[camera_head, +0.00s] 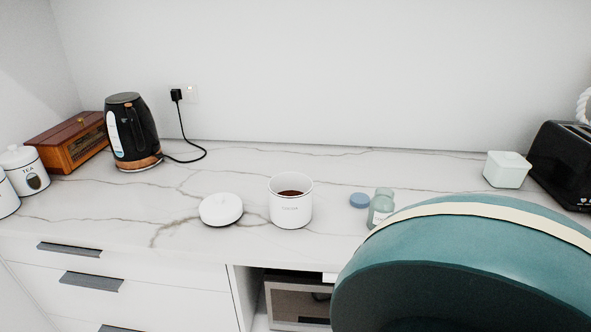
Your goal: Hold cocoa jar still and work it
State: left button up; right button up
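The cocoa jar (290,212) appears to be the white jar standing upright and open at the middle of the counter, with dark brown contents showing inside. The small print on its front is too small to read surely. A round white lid (220,210) with a low knob lies on the counter to the left of the jar, apart from it. Neither of my grippers shows in the head view.
A small greenish glass jar (381,205) and a blue lid (359,200) stand right of the white jar. A large teal rounded shape (470,275) hides the lower right. A black kettle (131,133), wooden box (80,143), pale square container (506,170) and toaster (560,160) stand farther out.

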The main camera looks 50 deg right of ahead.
aim_at(382, 204)
jog(key=u, duration=0.15)
jog(key=k+l, duration=0.45)
jog(key=k, duration=0.15)
jog(key=k+l, duration=0.4)
jog(key=k, duration=0.25)
